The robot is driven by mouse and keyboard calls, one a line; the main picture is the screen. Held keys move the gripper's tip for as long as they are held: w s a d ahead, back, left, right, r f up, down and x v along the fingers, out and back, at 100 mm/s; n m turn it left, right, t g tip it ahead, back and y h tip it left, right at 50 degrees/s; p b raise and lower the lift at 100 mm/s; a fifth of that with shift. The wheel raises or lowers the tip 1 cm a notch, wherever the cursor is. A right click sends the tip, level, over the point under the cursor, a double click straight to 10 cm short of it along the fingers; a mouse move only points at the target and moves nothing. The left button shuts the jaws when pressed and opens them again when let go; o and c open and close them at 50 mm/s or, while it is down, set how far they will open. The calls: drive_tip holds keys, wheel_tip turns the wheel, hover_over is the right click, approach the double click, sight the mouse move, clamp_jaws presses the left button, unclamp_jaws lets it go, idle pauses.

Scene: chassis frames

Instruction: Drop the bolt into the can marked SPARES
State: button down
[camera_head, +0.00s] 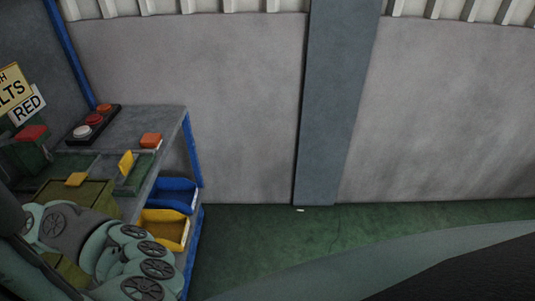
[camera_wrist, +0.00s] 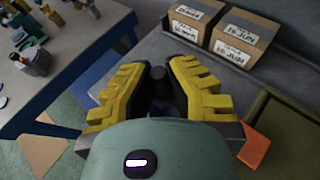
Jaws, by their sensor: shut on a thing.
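My gripper (camera_wrist: 158,80) shows in the wrist view, its two yellow ridged fingers closed toward each other. Between the fingertips is a small dark round piece, which looks like the head of the bolt (camera_wrist: 158,73); the rest of it is hidden by the fingers. The gripper is held over or near the edge of a grey bench top (camera_wrist: 185,55). I see no can with a readable SPARES mark in either view. In the head view my arm fills the lower left and my gripper is not visible.
Two labelled cardboard boxes (camera_wrist: 225,30) stand on the bench. A blue-edged table (camera_wrist: 75,65) at left holds a grey tool container (camera_wrist: 33,61).

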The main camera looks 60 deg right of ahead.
wheel_tip(320, 180, down, 6)
drive_tip(key=b, duration=0.2)
drive_tip(key=shift+b, duration=0.35)
drive_tip(key=c, duration=1.1)
unclamp_jaws()
drive_tip(key=shift+o, duration=0.2)
drive_tip(key=shift+d+r, duration=0.1)
drive_tip(key=v, duration=1.2)
